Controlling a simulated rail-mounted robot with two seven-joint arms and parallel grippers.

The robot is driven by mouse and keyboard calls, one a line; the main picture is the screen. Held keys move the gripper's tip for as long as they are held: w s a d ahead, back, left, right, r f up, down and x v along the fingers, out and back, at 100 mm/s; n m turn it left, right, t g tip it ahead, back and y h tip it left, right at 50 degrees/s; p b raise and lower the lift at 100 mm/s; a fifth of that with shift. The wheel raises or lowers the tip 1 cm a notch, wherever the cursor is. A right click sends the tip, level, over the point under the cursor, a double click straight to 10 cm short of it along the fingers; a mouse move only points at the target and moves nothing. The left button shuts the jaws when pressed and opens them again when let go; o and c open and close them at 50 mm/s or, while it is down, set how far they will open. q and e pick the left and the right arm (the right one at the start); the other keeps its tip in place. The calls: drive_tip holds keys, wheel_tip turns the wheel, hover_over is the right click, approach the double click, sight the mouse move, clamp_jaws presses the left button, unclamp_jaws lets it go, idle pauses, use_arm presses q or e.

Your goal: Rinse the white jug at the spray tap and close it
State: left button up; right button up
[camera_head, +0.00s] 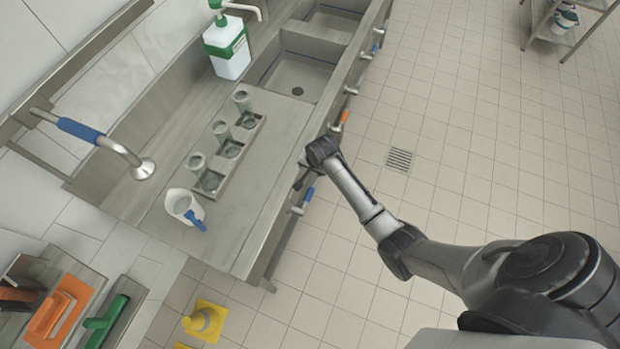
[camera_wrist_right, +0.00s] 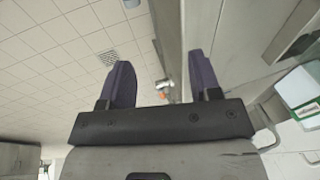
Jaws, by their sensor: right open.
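A blue-handled lever (camera_head: 306,199) sits on the counter's front edge. My right gripper (camera_head: 302,178) is at that front edge, close to the blue lever; whether it touches cannot be told. In the right wrist view my right gripper (camera_wrist_right: 162,78) is open, with nothing held between its fingers. My left gripper is not in view.
A green-and-white dispenser (camera_head: 228,48) stands near the sink basins (camera_head: 298,76). An orange-handled lever (camera_head: 341,121) lies further along the edge, also in the right wrist view (camera_wrist_right: 163,90). The tiled floor is mostly clear.

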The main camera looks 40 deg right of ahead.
drive_tip(key=w+d+r+n+t+h+b, duration=0.4)
drive_tip(key=w+d+r+b, duration=0.4)
drive_tip(key=w+r, duration=0.4)
drive_tip(key=m+g+y+b, duration=0.2)
drive_tip(key=m+g+y, duration=0.2)
drive_tip(key=g+y, duration=0.1)
approach(310, 192)
drive_tip(key=b+x, duration=0.1)
drive_tip(key=x, duration=0.7)
drive_tip(key=shift+f+b, duration=0.4)
drive_tip(key=shift+w+f, duration=0.1)
drive_tip(key=shift+f, duration=0.45)
